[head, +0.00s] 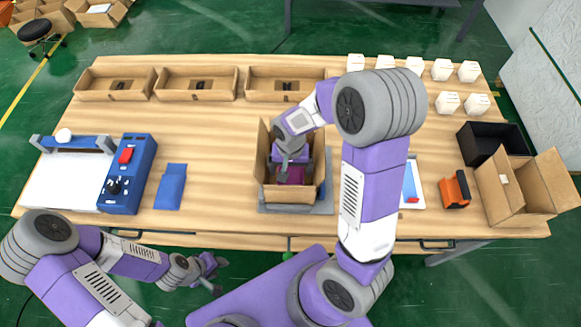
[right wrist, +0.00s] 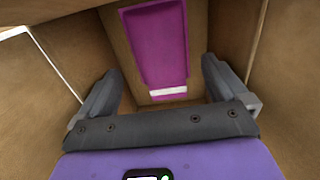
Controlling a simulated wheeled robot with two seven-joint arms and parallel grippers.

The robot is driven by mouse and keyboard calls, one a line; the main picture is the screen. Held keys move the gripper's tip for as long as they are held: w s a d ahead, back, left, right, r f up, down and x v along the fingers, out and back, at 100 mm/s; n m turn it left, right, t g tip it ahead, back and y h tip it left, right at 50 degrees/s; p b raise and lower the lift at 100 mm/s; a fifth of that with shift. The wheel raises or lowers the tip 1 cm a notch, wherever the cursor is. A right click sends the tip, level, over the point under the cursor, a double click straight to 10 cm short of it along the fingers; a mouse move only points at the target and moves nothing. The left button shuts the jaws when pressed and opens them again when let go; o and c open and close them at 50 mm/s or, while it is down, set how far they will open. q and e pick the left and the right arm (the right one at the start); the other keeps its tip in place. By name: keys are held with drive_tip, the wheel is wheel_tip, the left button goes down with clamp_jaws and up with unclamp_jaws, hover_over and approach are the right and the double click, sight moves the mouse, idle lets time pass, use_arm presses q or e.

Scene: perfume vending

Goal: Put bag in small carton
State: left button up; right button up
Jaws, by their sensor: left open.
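The open small carton (head: 318,168) stands on a grey plate (head: 330,207) at the middle front of the table. The magenta bag (head: 291,175) is inside the carton. In the right wrist view the bag (right wrist: 156,45) lies flat against an inner face of the carton (right wrist: 60,40), with a white strip at its near end. My right gripper (head: 285,160) reaches down into the carton. Its fingers (right wrist: 162,90) are spread, and the bag lies beyond them, not gripped. My left gripper (head: 212,272) is open and empty in front of the table edge.
Flat cardboard trays (head: 200,84) line the back left. Several white boxes (head: 442,70) stand at the back right. A black box (head: 490,140) and a larger open carton (head: 500,190) are at the right. A blue device (head: 128,175) and a blue pouch (head: 171,188) lie left.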

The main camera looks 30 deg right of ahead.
sight(291, 177)
drive_tip(key=shift+r, duration=0.1)
drive_tip(key=shift+r+p, duration=0.25)
drive_tip(key=shift+p, duration=0.05)
wheel_tip(291, 177, up, 13)
drive_tip(key=p, duration=0.3)
drive_tip(key=shift+f, duration=0.2)
drive_tip(key=shift+f, duration=0.1)
